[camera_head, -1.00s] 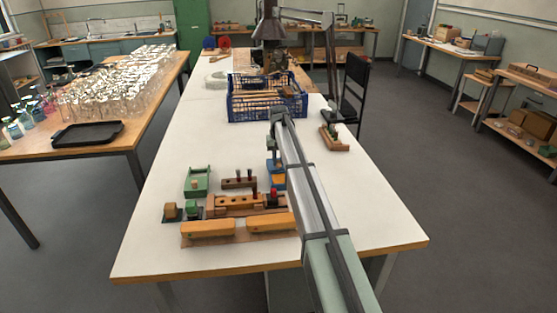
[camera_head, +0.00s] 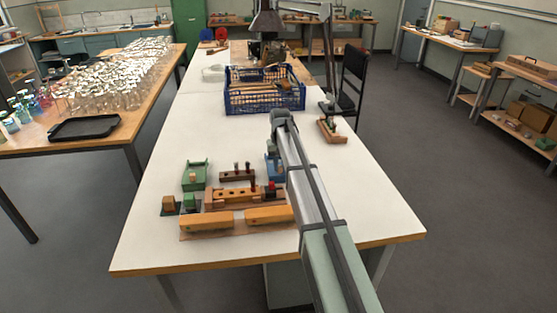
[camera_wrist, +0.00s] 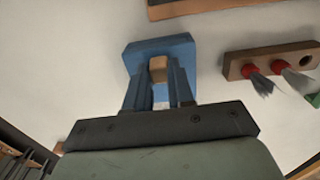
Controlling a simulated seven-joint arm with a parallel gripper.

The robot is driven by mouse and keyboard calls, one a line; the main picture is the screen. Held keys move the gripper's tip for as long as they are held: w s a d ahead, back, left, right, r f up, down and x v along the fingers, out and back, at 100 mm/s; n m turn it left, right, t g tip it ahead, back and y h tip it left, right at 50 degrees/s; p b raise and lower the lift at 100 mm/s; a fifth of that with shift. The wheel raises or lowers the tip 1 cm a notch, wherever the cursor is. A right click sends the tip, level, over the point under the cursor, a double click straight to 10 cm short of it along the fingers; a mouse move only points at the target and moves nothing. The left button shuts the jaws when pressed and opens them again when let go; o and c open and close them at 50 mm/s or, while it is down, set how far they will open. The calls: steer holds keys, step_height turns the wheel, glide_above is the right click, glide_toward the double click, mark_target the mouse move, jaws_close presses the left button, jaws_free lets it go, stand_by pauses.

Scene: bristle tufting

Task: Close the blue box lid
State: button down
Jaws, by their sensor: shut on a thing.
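The blue box (camera_head: 271,166) is on the white table in the head view, partly hidden behind my arm. In the wrist view its blue top (camera_wrist: 180,46) lies below my gripper (camera_wrist: 158,76). The two fingers stand on either side of a small wooden block (camera_wrist: 158,66) on the blue part and are shut on it. The fingertips are hidden in the head view. I cannot tell whether the lid sits fully flat or is still raised, since the fingers and arm cover much of it.
A wooden block with red-collared brushes (camera_wrist: 275,60) lies close to the right in the wrist view. A green box (camera_head: 195,176), wooden fixtures (camera_head: 232,194) and long orange blocks (camera_head: 207,221) stand left of my arm. A blue crate (camera_head: 265,95) stands farther back.

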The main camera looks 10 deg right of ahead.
mark_target(280, 167)
steer(key=shift+s, duration=0.25)
steer(key=c, duration=1)
jaws_free()
steer(key=shift+o, duration=0.2)
steer(key=shift+w+r, duration=0.1)
step_height(280, 167, up, 14)
steer(key=shift+f, duration=0.2)
steer(key=shift+a, duration=0.1)
